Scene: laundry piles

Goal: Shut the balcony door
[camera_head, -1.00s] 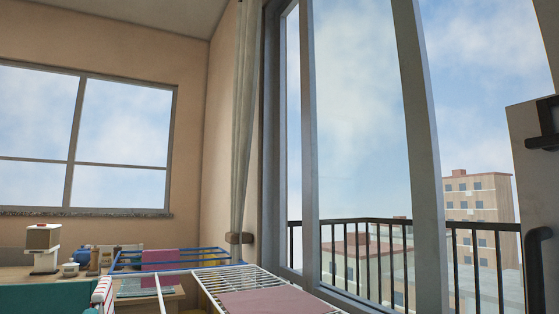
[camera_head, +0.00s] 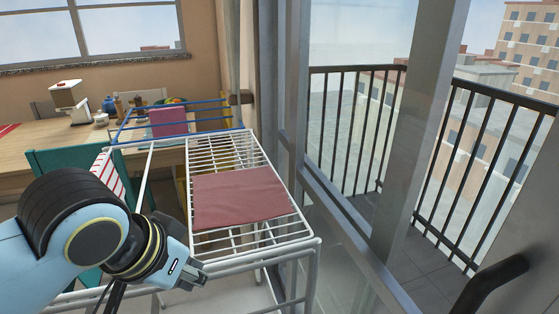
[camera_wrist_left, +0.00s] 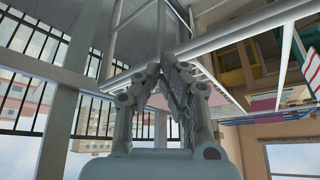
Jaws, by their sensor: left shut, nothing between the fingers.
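The balcony door has tall glass panes in grey frames on the right of the head view; a grey upright (camera_head: 425,110) stands at its middle. An open-looking gap shows the balcony between this upright and a grey panel (camera_head: 535,240) at the right edge. The panel carries a black curved handle (camera_head: 487,288), partly cut off below; I cannot tell whether the panel is the door's leaf. My left gripper (camera_head: 192,274) is shut and empty beside the near left corner of the drying rack, well left of the handle. Its fingers also show in the left wrist view (camera_wrist_left: 172,80).
A white drying rack (camera_head: 275,242) with a dark red cloth (camera_head: 238,196) stands between my left gripper and the door. A wooden table (camera_head: 50,146) and teal chair (camera_head: 65,160) are at the left. A black balcony railing (camera_head: 455,245) runs outside.

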